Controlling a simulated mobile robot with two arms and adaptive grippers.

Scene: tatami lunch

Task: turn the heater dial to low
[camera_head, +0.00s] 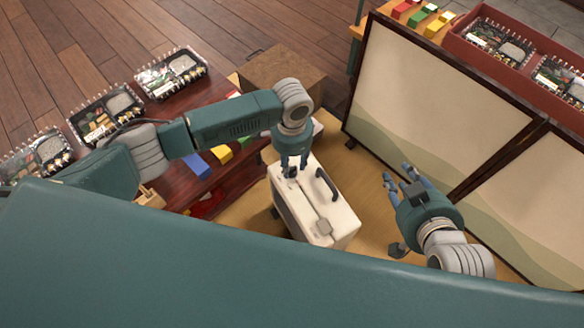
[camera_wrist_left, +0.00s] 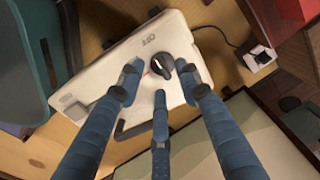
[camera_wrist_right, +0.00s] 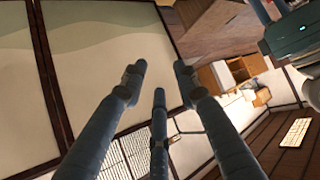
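The white heater (camera_head: 338,221) stands on the tan floor in the middle of the head view, with a black handle (camera_head: 326,184) on top. In the left wrist view its black dial (camera_wrist_left: 161,66), with a light pointer line, sits on the white top (camera_wrist_left: 105,75) near an "OFF" mark. My left gripper (camera_head: 292,168) points down over the heater's far end. Its fingers are spread, and in the left wrist view (camera_wrist_left: 160,75) the dial shows between the fingertips; I cannot tell whether they touch it. My right gripper (camera_head: 408,178) is open and empty, right of the heater.
A framed screen (camera_head: 430,100) stands to the right. A dark red table (camera_head: 180,125) with bento boxes (camera_head: 172,74) and colored blocks (camera_head: 221,154) is on the left. A wooden box (camera_head: 285,72) stands behind the left wrist. A cord runs to a socket (camera_wrist_left: 264,57).

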